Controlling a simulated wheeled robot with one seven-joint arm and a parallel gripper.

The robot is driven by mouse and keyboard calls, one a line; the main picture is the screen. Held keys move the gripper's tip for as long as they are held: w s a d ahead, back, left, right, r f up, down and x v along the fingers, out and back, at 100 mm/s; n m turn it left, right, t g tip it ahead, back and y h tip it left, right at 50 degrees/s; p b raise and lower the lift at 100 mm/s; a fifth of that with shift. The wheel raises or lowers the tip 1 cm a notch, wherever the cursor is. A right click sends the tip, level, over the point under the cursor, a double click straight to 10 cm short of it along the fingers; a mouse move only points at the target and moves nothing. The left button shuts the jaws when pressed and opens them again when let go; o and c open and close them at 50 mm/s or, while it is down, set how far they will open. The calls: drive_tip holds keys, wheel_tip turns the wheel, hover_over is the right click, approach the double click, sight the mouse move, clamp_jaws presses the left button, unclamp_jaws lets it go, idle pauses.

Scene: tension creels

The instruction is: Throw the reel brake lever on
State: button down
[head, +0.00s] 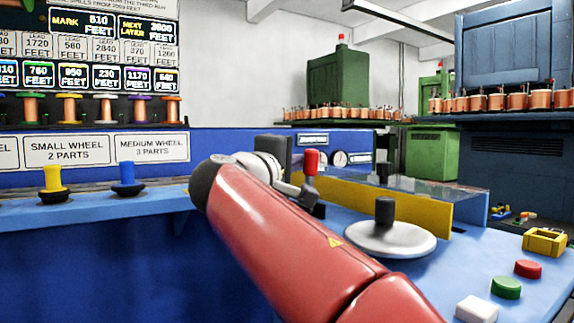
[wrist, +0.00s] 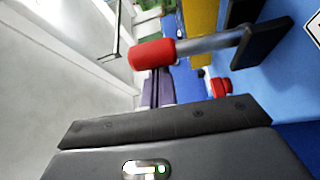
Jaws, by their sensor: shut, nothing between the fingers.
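The reel brake lever (head: 311,162) has a red grip on a grey shaft, rising from a dark base on the blue bench. It stands about upright in the head view. In the wrist view the lever (wrist: 152,53) lies sideways across the upper part, its grip to the left and its dark base plate to the right. My gripper (head: 275,148) is just left of the lever in the head view, partly behind my red arm. In the wrist view my gripper (wrist: 165,122) fills the bottom, shut and empty, with a visible gap to the grip.
A yellow panel (head: 420,205) and clear cover stand right of the lever. A grey disc with a black knob (head: 390,238) is nearer. Green (head: 506,287), red (head: 528,269) and white (head: 477,308) buttons sit at the front right. Blue (head: 127,180) and yellow (head: 53,180) pegs stand left.

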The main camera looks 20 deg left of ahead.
sight(310, 165)
drive_tip(key=s+d+b, duration=0.2)
drive_tip(key=shift+s+d+f+b, duration=0.15)
drive_tip(key=shift+d+f+b, duration=0.2)
drive_tip(key=shift+r, duration=0.1)
